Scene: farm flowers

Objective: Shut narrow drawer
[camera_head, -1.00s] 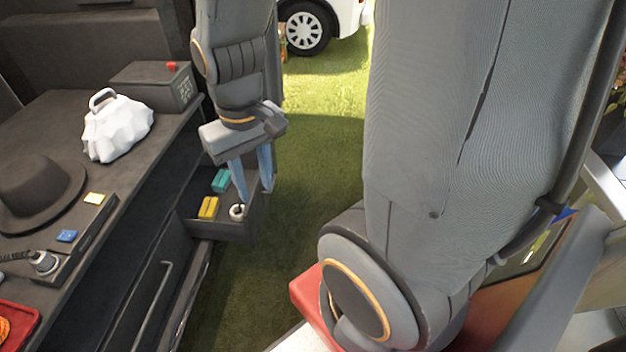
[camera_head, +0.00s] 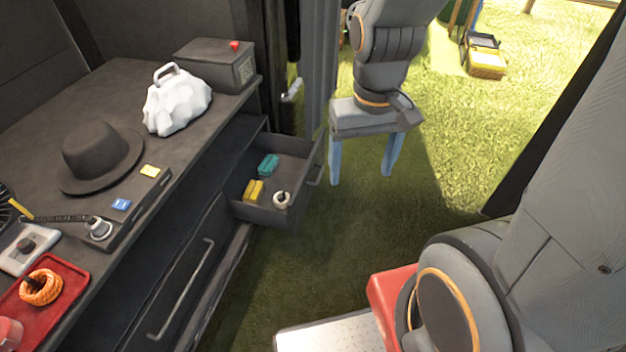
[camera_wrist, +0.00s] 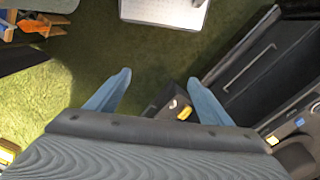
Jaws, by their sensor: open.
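The narrow drawer (camera_head: 262,214) is pulled out of the dark cabinet in the head view. It holds a teal block, a yellow block and a white ring. My gripper (camera_head: 360,180) is open and empty, hanging fingers down to the right of the drawer's front, apart from it. In the wrist view, my gripper (camera_wrist: 158,95) has its two blue fingers spread. Part of the drawer (camera_wrist: 165,104) shows between and behind the fingers, with the yellow block inside; my gripper body hides the rest.
The countertop (camera_head: 95,95) holds a black hat (camera_head: 100,155), a white bag (camera_head: 177,100), a dark box (camera_head: 217,66) and a red tray (camera_head: 70,300). A wide drawer (camera_head: 180,280) with a long handle sits nearer, closed. Grass right of the drawer is open.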

